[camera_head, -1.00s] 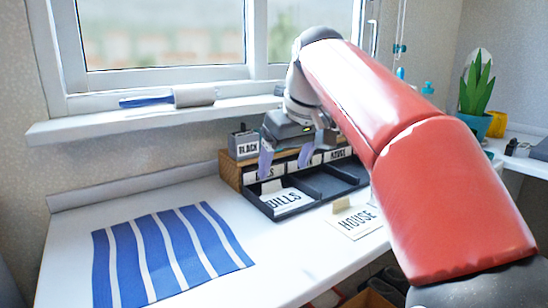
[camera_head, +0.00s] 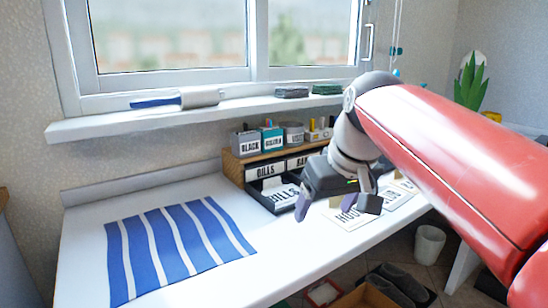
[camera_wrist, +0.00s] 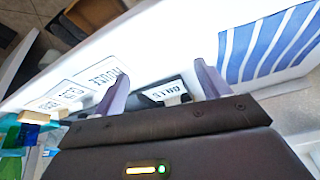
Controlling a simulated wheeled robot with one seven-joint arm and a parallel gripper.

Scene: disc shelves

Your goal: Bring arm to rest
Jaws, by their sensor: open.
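My gripper (camera_head: 325,203) is open and empty, held above the white desk in front of the organizer. Its two fingers (camera_wrist: 160,85) also show in the wrist view, spread apart with nothing between them. My red arm reaches in from the right of the head view. A dark tray (camera_head: 262,195) with a BILLS card (camera_head: 282,197) stands behind and left of the gripper. The HOUSE card (camera_head: 347,217) lies on the desk just beyond the gripper, partly covered by it. It also shows in the wrist view (camera_wrist: 103,74).
A blue-and-white striped cloth (camera_head: 175,248) lies on the left of the desk (camera_head: 90,215). A wooden organizer (camera_head: 234,168) holds labelled drawers and pots. A window sill (camera_head: 110,126) runs above. A white bin (camera_head: 429,243) and a cardboard box (camera_head: 365,297) stand on the floor.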

